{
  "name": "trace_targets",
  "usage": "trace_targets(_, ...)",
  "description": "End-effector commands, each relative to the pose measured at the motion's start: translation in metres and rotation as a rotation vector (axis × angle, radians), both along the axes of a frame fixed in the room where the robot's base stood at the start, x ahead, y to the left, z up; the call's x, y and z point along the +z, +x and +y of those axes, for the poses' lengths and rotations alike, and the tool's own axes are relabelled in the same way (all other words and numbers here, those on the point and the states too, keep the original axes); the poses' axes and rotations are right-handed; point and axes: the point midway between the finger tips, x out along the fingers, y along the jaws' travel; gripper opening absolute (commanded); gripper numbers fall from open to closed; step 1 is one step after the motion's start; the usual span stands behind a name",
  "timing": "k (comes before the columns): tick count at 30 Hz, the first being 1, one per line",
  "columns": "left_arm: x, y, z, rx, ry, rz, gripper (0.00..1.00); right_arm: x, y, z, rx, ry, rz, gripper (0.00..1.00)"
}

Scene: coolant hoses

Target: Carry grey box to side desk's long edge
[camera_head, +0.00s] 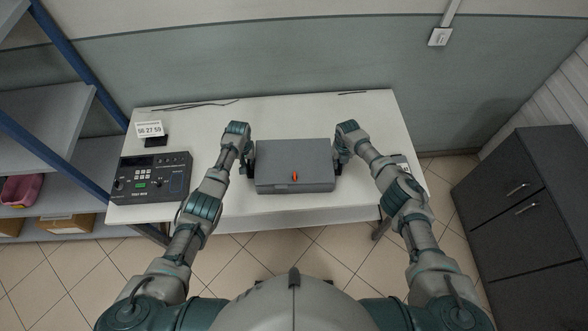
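The grey box (294,165) is a flat, closed case with a small red mark on its top near the front. It is level, over the white desk (350,110) near the desk's long front edge. I cannot tell whether it rests on the top or is held just above it. My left gripper (248,158) is against or very close to the box's left side. My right gripper (340,154) is at its right side in the same way. The fingers are small, dark and partly hidden, so their opening does not show.
A black test device (151,177) and a small clock display (149,129) stand on the desk's left. Thin dark hoses (195,105) lie at the back. A blue-framed shelf (45,120) stands left and a dark cabinet (525,215) right. Tiled floor (290,245) is open in front.

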Motion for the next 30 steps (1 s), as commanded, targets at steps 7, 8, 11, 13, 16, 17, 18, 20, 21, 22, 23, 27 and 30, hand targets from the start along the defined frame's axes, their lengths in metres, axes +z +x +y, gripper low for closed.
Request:
trace_targets(7, -0.001, 0.000, 0.000, 0.001, 0.005, 0.002, 0.05, -0.001, 0.000, 0.000, 0.002, 0.004, 0.000, 0.03)
trace_targets(8, -0.001, 0.000, 0.000, 0.001, 0.006, 0.002, 0.00, -0.001, 0.000, -0.001, 0.002, 0.005, 0.000, 0.00)
trace_targets(11, -0.001, -0.001, -0.001, 0.001, 0.007, 0.003, 0.00, -0.001, 0.000, -0.001, 0.002, 0.006, 0.000, 0.00)
trace_targets(13, -0.001, -0.001, -0.001, 0.001, 0.007, 0.003, 0.00, -0.001, 0.000, -0.002, 0.002, 0.006, 0.000, 0.00)
trace_targets(16, -0.001, -0.001, -0.002, 0.001, 0.006, 0.004, 0.00, -0.001, 0.000, -0.002, 0.002, 0.006, 0.000, 0.00)
trace_targets(17, -0.001, -0.001, -0.002, 0.001, 0.006, 0.004, 0.00, -0.001, 0.000, -0.002, 0.001, 0.006, 0.000, 0.00)
trace_targets(18, -0.001, -0.001, -0.002, 0.001, 0.006, 0.004, 0.00, -0.001, 0.000, -0.002, 0.001, 0.005, 0.000, 0.00)
trace_targets(20, 0.000, 0.000, -0.002, 0.001, 0.004, 0.002, 0.00, 0.001, 0.001, -0.001, 0.001, 0.005, -0.002, 0.00)
trace_targets(21, 0.000, 0.000, -0.002, 0.001, 0.004, 0.002, 0.00, 0.001, 0.001, -0.001, 0.001, 0.005, -0.002, 0.00)
trace_targets(22, 0.000, 0.000, -0.002, 0.001, 0.004, 0.002, 0.00, 0.001, 0.001, -0.001, 0.001, 0.005, -0.002, 0.00)
trace_targets(23, 0.001, 0.000, -0.002, 0.001, 0.004, 0.002, 0.00, 0.002, 0.001, -0.001, 0.001, 0.005, -0.002, 0.00)
trace_targets(27, 0.007, 0.000, -0.002, 0.001, 0.004, 0.001, 0.00, 0.007, 0.001, -0.001, 0.001, 0.005, -0.003, 0.00)
trace_targets(30, 0.016, 0.000, -0.002, 0.001, 0.004, 0.000, 0.00, 0.016, 0.001, -0.001, 0.001, 0.005, -0.005, 0.00)
